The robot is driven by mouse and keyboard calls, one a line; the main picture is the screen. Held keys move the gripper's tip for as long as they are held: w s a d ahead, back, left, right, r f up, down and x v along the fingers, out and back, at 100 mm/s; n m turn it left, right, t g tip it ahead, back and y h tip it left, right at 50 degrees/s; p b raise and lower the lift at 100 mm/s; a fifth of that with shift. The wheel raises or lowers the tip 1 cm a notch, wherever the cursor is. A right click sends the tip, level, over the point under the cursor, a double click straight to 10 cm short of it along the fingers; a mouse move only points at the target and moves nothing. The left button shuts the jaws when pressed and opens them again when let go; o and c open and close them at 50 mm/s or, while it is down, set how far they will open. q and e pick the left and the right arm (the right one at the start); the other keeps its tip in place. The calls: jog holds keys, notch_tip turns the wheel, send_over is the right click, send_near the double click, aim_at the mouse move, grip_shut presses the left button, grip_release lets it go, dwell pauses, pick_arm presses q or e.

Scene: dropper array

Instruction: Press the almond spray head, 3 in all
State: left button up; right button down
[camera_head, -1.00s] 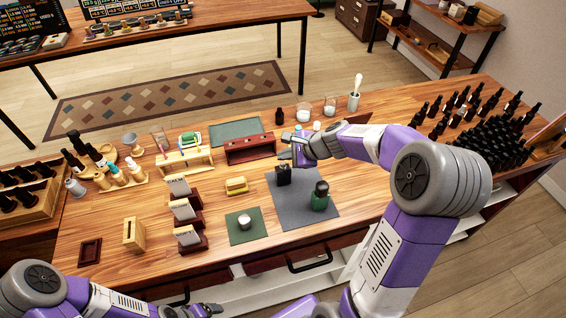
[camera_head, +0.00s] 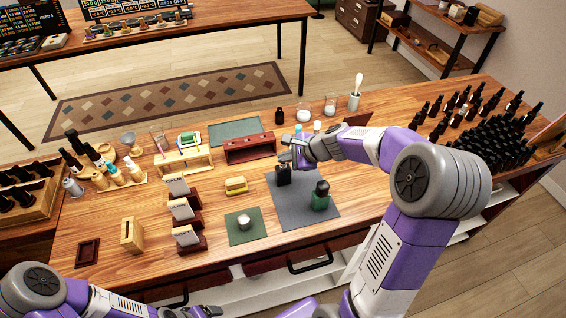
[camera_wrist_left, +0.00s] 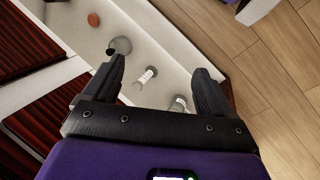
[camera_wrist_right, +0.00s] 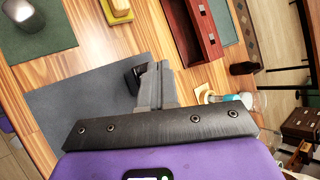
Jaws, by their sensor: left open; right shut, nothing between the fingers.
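A dark bottle (camera_head: 283,177) stands on the grey mat (camera_head: 300,211), directly below my right gripper. The gripper hides its top, so I cannot see its spray head or read any label. My right gripper (camera_head: 288,158) is shut and empty, with its fingertips at or just above that bottle; I cannot tell whether they touch. In the right wrist view the closed fingers (camera_wrist_right: 152,72) cover most of the dark bottle (camera_wrist_right: 132,78). A green bottle with a black top (camera_head: 320,197) stands nearer on the same mat. My left gripper (camera_wrist_left: 160,72) is open and empty, low in front of the table.
A green mat with a small pale jar (camera_head: 244,221) lies left of the grey mat. A yellow block (camera_head: 236,185) and card holders (camera_head: 184,210) stand further left. A dark red box (camera_head: 249,148) is behind. Many dark bottles (camera_head: 490,140) crowd the right end.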

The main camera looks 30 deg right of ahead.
aim_at(285, 168)
jog(key=shift+f, duration=0.25)
dwell(0.4)
jog(key=shift+r+p, duration=0.65)
jog(key=shift+r, duration=0.25)
jog(key=shift+r, duration=0.1)
notch_tip(285, 168, up, 5)
jog(key=p, duration=0.4)
jog(key=shift+p, duration=0.3)
dwell(1.9)
